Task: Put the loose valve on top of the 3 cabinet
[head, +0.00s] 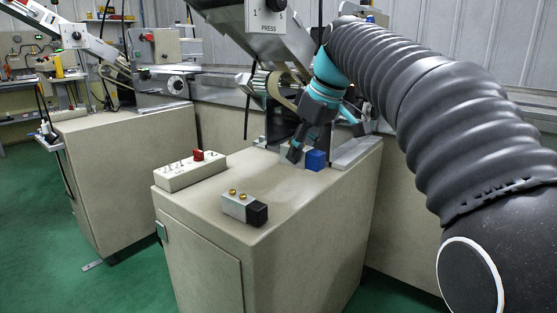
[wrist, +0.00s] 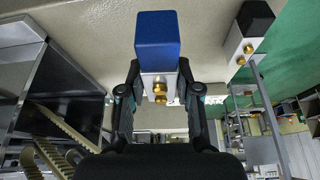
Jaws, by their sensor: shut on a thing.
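A valve with a blue block end (head: 315,160) is at my gripper (head: 303,150), over the back of the near beige cabinet (head: 270,237). In the wrist view the blue end (wrist: 157,38) sticks out past the fingertips. Its silver body with brass fittings sits between the two fingers of my gripper (wrist: 158,78), which are shut on it. I cannot tell whether the valve touches the cabinet top. Another valve, silver with a black end (head: 245,208), lies on the front of that cabinet. It also shows at the upper right of the wrist view (wrist: 240,42). No number 3 is readable.
A beige switch box (head: 190,171) with a red switch stands on the cabinet's left edge. Another beige cabinet (head: 125,170) stands to the left across green floor. The cabinet top's front right is clear.

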